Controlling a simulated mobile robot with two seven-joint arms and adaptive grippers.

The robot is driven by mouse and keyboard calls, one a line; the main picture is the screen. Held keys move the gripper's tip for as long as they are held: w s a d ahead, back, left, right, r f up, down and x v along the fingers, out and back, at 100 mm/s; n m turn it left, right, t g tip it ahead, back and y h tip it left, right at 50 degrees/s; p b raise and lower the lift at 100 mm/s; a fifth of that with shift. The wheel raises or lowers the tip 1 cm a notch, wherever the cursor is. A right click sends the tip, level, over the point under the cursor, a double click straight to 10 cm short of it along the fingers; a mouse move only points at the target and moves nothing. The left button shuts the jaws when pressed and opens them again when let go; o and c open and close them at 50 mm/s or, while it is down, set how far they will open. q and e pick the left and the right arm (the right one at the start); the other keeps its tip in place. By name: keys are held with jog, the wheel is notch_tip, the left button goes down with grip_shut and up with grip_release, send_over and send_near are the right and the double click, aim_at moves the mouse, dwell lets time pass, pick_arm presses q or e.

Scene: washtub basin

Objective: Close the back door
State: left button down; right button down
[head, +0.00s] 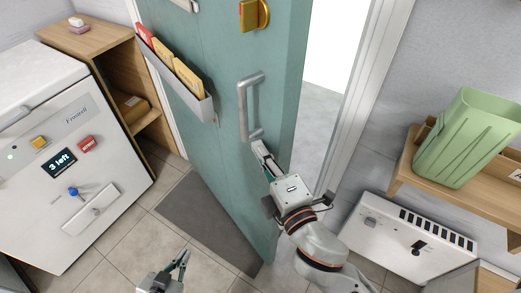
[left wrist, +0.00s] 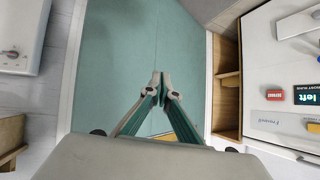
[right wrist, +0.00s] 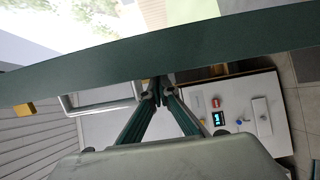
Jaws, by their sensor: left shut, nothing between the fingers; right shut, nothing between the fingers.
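The back door (head: 215,110) is a teal panel standing ajar, with an open gap to its right. It has a silver pull handle (head: 243,110) and a yellow lock (head: 254,14). My right gripper (head: 259,150) is shut and empty just below the handle's lower end; I cannot tell whether it touches the door. In the right wrist view its fingertips (right wrist: 158,84) lie by the door's edge (right wrist: 110,55), with the handle (right wrist: 95,98) beside them. My left gripper (head: 182,262) is shut and empty, low in front of the door; the left wrist view shows its closed fingertips (left wrist: 160,80) against the teal door (left wrist: 130,40).
A white washing machine (head: 110,140) and a wooden shelf (head: 105,40) stand left. A holder (head: 190,90) with packets hangs on the door. A grey mat (head: 200,215) lies below. A green bin (head: 465,135) sits on a wooden shelf at right, above a white unit (head: 400,235).

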jog(key=w+d+p, duration=0.4)
jog(key=w+d, duration=0.9)
jog(key=d, duration=0.3)
jog(key=shift+w+d, duration=0.35)
notch_tip(320, 180, up, 10)
jog(key=s+f+m+g+h, duration=0.15)
jog(key=s+f+m, duration=0.3)
jog(key=f, duration=0.55)
jog(key=s+f+m+g, duration=0.2)
jog(key=s+f+m, duration=0.25)
jog(key=f, duration=0.55)
jog(key=s+f+m+g+h, duration=0.2)
jog(key=s+f+m, duration=0.6)
jog(key=s+f, duration=0.7)
jog(key=shift+s+d+f+m+g, duration=0.2)
jog(key=shift+s+f+m+g, duration=0.15)
jog(key=shift+s, duration=0.75)
